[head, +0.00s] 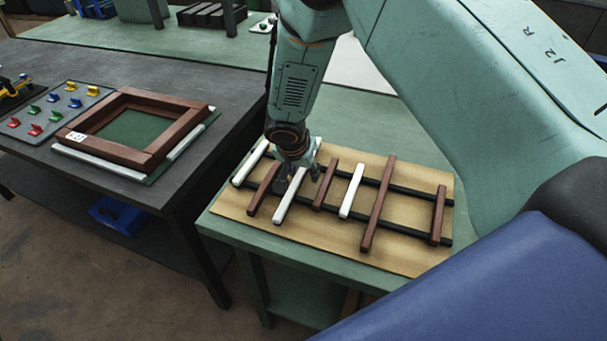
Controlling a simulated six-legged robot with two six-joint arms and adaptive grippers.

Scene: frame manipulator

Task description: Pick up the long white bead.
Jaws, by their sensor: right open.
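Three white beads lie across two dark rails on the tan board (418,262), among several brown bars. One white bead (284,208) lies under my right gripper, which hides its upper part; it looks the longest. Another white bead (250,163) lies at the board's left end, and a third (351,190) lies right of the gripper. My right gripper (299,182) is open and points down, its fingers close around or just above the middle-left white bead. I cannot tell whether they touch it. My left gripper is out of view.
Brown bars (378,204) lie close beside the white beads, one (262,190) just left of the gripper. A dark table (225,90) at left holds a brown frame (183,140) with white strips and a tray (75,88) of coloured clips. A gap separates the tables.

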